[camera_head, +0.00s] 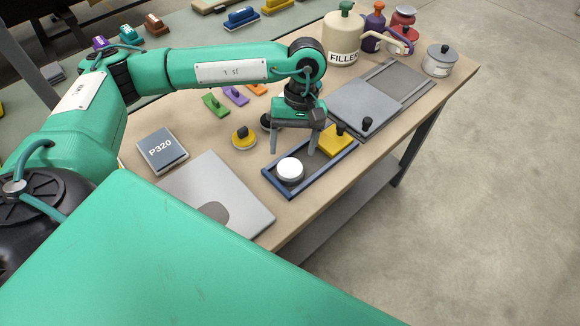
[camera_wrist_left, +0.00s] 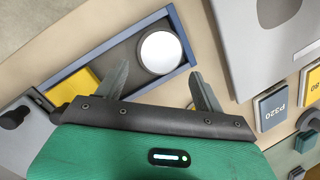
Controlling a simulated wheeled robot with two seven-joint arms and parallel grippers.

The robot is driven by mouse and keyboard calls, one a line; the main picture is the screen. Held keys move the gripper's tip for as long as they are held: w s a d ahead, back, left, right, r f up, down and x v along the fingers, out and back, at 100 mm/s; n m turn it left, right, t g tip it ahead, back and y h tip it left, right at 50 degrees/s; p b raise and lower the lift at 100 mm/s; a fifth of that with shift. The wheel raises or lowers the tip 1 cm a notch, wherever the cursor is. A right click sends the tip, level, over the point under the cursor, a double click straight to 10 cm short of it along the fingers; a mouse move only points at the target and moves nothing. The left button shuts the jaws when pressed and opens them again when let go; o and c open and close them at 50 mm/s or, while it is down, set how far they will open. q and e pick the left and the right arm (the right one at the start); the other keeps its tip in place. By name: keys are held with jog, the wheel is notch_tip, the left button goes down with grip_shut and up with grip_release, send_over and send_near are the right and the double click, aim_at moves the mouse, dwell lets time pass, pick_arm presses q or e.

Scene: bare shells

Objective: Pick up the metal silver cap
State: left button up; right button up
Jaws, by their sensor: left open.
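The silver cap (camera_head: 290,168) is a round, pale, shiny disc. It sits on a dark round base in the near-left part of a blue-framed tray (camera_head: 314,178) on the workbench. It also shows in the left wrist view (camera_wrist_left: 160,52), whole and uncovered. My left gripper (camera_head: 294,150) points down over the tray, open and empty. In the left wrist view its two fingers (camera_wrist_left: 158,72) stand wide apart, with the cap beyond the tips and between them in the picture. They appear apart from the cap. My right gripper is not in view.
A yellow block (camera_head: 332,139) with a black knob lies at the tray's other end. A grey panel (camera_head: 205,181) and a P320 block (camera_head: 162,152) lie to the left. A grey plate (camera_head: 366,103) and a filler jug (camera_head: 341,40) are farther back.

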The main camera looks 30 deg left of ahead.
aim_at(291, 167)
pick_arm(q)
jog(key=shift+s+f, duration=0.2)
jog(key=shift+f, duration=0.3)
jog(key=x, duration=0.1)
jog(key=p+x, duration=0.2)
jog(key=shift+s+d+f, duration=0.2)
jog(key=shift+s+d, duration=0.05)
jog(key=shift+s, duration=0.05)
jog(key=shift+s+f, duration=0.1)
jog(key=shift+f, duration=0.45)
jog(key=c, duration=0.7)
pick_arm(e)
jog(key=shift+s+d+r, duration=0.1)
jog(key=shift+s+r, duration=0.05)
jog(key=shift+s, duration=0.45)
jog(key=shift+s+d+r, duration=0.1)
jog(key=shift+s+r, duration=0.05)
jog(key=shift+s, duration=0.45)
